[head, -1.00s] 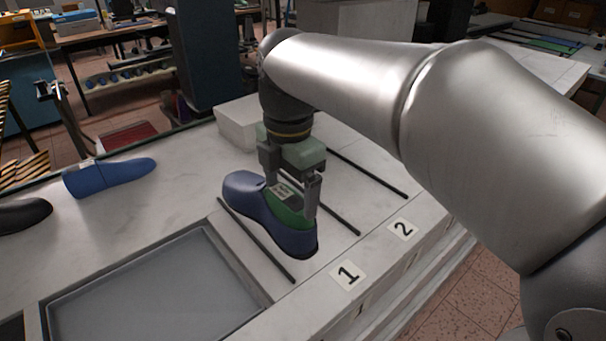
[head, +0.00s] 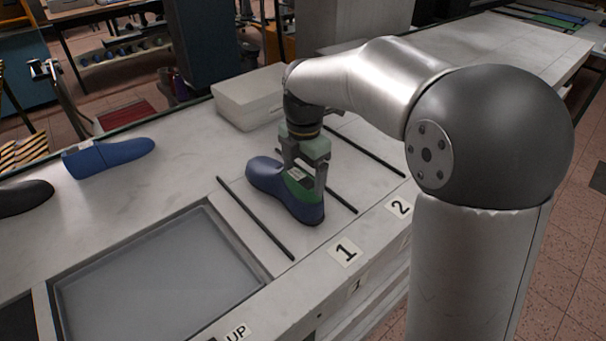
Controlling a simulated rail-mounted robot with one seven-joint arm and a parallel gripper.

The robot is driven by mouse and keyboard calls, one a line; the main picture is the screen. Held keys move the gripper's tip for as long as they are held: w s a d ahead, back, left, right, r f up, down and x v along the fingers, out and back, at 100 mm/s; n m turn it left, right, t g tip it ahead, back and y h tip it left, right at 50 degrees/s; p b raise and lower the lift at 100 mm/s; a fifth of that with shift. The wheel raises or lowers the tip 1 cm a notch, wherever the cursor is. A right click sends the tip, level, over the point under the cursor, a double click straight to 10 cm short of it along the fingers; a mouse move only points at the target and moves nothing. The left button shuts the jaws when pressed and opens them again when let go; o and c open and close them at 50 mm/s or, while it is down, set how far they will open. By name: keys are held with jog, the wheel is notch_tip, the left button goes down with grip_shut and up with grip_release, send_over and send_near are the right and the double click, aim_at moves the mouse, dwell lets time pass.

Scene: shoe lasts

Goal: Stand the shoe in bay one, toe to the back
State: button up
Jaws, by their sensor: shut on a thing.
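The shoe (head: 308,211) is dark blue with a green upper part around its opening. Its rounded toe points to the back left and its heel faces the front edge. My gripper (head: 306,184) points down and is shut on the shoe's upper part near the heel. The shoe looks upright, over bay one, between the left dark strip (head: 254,217) and the middle strip (head: 342,200), closer in the picture to the middle one. It hides part of the middle strip. I cannot tell whether its sole touches the bench. The label "1" (head: 345,252) is in front.
Label "2" (head: 399,207) and a right strip (head: 365,151) mark the neighbouring bay. A recessed grey tray (head: 160,285) lies left. A pale block (head: 250,97) stands behind. A blue last (head: 108,157) and a black one (head: 22,198) lie far left.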

jog(key=shift+f, duration=0.75)
jog(key=o, duration=1.9)
jog(key=shift+s+f, duration=0.1)
notch_tip(320, 180, up, 12)
jog(key=s+d+f+m, duration=0.6)
jog(key=s+f+m, duration=0.2)
jog(key=s+m, duration=0.4)
jog(key=s+d+f+m, duration=0.7)
jog(key=s+m, duration=0.5)
jog(key=m, duration=0.1)
jog(key=shift+d+f+m, duration=0.15)
jog(key=shift+f+m, duration=0.25)
